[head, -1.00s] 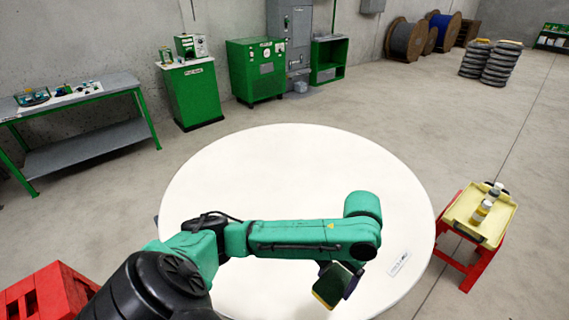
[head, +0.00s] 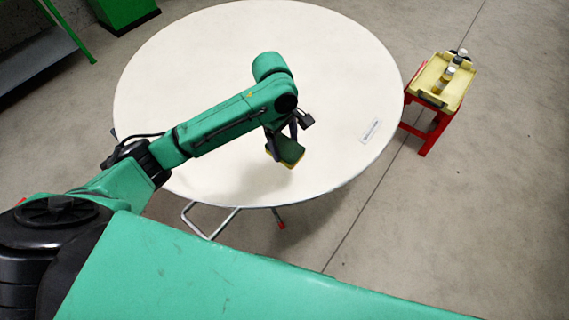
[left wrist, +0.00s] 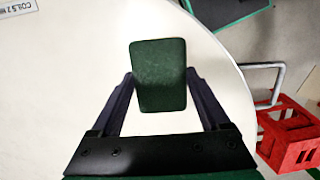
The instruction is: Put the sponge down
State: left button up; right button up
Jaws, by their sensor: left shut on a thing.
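The sponge (head: 289,149) has a dark green face and a yellow underside. It is over the near right part of the round white table (head: 210,60). My left gripper (head: 284,138) is shut on the sponge, with its dark fingers on either side of it. In the left wrist view the sponge's green face (left wrist: 158,75) fills the space between the fingertips (left wrist: 160,88), with the white table top below. I cannot tell whether the sponge touches the table. My right gripper is not in view.
A white label (head: 370,131) lies on the table right of the sponge. A red stool with a yellow tray (head: 430,78) and bottles stands at the right. A red crate (left wrist: 290,132) shows in the left wrist view. Most of the table is clear.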

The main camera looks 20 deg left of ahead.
pick_arm(q)
notch_tip(320, 180, down, 10)
jog(key=shift+f, duration=0.2)
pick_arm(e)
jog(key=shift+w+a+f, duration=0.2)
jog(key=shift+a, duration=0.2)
pick_arm(q)
jog(key=o, duration=1)
jog(key=shift+f, duration=0.1)
jog(key=shift+o, duration=0.2)
jog(key=shift+r, duration=0.2)
jog(key=r, duration=0.4)
jog(key=a+r, duration=0.1)
jog(key=r, duration=0.6)
jog(key=shift+w+a+r, duration=0.35)
jog(key=shift+a+r, duration=0.05)
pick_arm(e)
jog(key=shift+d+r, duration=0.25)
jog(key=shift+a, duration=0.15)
